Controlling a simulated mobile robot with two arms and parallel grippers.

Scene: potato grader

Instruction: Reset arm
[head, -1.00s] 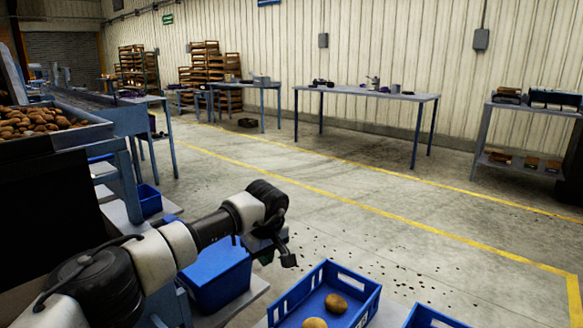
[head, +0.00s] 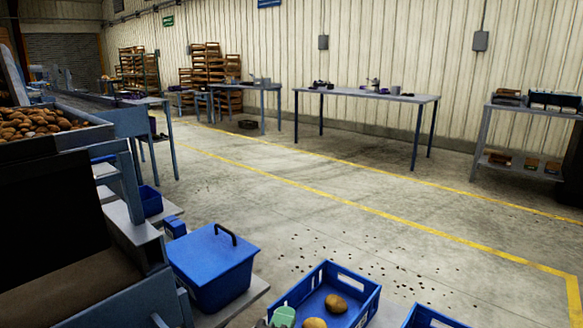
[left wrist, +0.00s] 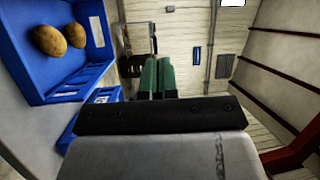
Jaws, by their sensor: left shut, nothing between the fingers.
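My left gripper (head: 283,316) shows only as a green piece at the bottom edge of the head view, by the left side of a blue crate (head: 357,275). In the left wrist view its two green fingers (left wrist: 157,78) are together, with nothing held between them. The rest of the left arm is out of the head view. My right gripper is in neither view. Two potatoes (head: 336,303) show in the crate; the wrist view shows two potatoes (left wrist: 62,38) in a blue crate at upper left.
A lidded blue box (head: 212,265) with a black handle stands left of the crate. Another blue crate (head: 428,318) is partly cut off at right. The grader with a potato-filled tray (head: 85,135) stands at left. Open floor (head: 320,205) lies beyond, before the tables.

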